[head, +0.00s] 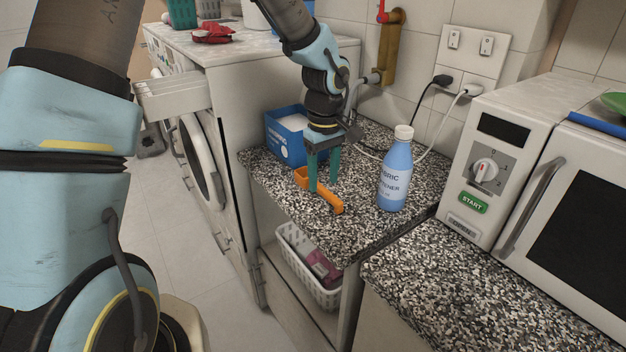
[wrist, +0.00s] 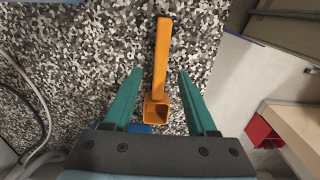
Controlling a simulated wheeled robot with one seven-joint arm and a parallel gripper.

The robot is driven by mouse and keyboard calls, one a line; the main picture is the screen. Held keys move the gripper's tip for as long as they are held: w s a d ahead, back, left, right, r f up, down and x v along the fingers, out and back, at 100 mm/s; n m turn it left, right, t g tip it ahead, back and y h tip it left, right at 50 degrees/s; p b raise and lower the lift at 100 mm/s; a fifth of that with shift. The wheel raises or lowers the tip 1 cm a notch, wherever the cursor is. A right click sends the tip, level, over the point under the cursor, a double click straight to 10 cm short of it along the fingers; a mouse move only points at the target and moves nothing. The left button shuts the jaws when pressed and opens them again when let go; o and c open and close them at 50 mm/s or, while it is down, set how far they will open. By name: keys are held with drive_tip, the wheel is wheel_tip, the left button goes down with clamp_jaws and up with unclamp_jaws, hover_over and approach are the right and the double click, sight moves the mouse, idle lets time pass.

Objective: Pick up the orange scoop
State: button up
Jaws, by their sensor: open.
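The orange scoop (head: 326,195) lies on the speckled countertop (head: 290,203), in front of the blue washing powder box (head: 287,137). In the wrist view the scoop (wrist: 160,70) points away from the gripper, with its square cup (wrist: 156,111) nearest and its handle reaching toward the top. My gripper (head: 324,190) points down over the scoop with green fingers. It is open, and in the wrist view the fingers (wrist: 158,75) stand on either side of the scoop with gaps to it. Whether the fingertips are level with the scoop I cannot tell.
A blue fabric softener bottle (head: 397,170) stands upright to the right of the scoop. A white microwave (head: 500,150) is farther right. A grey basket (head: 302,265) sits below the counter. A washing machine (head: 200,160) with an open drawer (head: 168,97) is at left. Cables run behind.

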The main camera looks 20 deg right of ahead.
sight(319, 189)
drive_tip(key=shift+f, duration=1.2)
clamp_jaws()
